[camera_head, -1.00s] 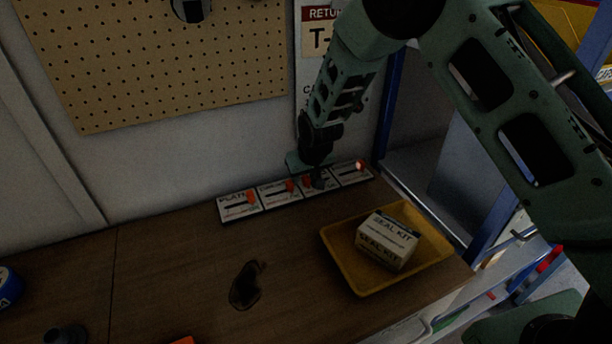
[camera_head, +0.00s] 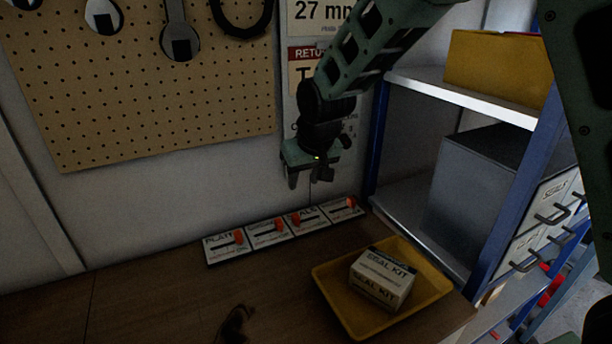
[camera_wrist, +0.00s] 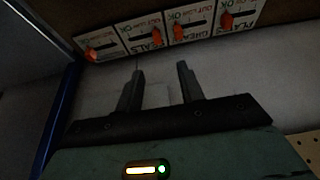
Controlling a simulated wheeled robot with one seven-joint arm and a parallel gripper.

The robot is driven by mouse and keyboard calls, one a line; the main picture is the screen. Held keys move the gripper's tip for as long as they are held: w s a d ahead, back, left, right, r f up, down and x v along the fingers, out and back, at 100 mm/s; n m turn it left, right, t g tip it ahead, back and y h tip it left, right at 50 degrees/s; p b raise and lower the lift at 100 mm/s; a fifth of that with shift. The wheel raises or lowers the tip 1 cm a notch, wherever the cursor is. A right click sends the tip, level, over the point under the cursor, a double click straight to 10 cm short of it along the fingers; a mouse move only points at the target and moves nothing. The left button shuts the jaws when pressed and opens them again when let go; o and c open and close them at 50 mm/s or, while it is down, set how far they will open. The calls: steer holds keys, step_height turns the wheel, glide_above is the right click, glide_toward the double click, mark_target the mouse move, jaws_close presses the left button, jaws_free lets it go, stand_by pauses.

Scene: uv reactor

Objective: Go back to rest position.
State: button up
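My gripper (camera_head: 309,178) hangs in front of the wall, above the row of label plates, and touches nothing. In the wrist view my gripper (camera_wrist: 160,82) has its two fingers apart with nothing between them. The label plates (camera_head: 285,232) lie in a row at the back of the workbench, each with an orange slider. The plates also show upside down at the top of the wrist view (camera_wrist: 165,30). The arm reaches in from the upper right.
A yellow tray (camera_head: 330,286) holding a Seal Kit box (camera_head: 383,277) sits at the bench's right end. A blue-framed shelf (camera_head: 515,205) with a grey drawer cabinet (camera_head: 470,190) stands at right. A pegboard (camera_head: 150,100) with hanging tools is behind. The bench's front left (camera_head: 150,290) looks mostly clear.

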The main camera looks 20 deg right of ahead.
steer(key=shift+v, duration=0.8)
steer(key=s+n+g, duration=0.4)
steer(key=s+n, duration=0.1)
steer(key=s, duration=2.8)
steer(key=shift+a+f, duration=0.4)
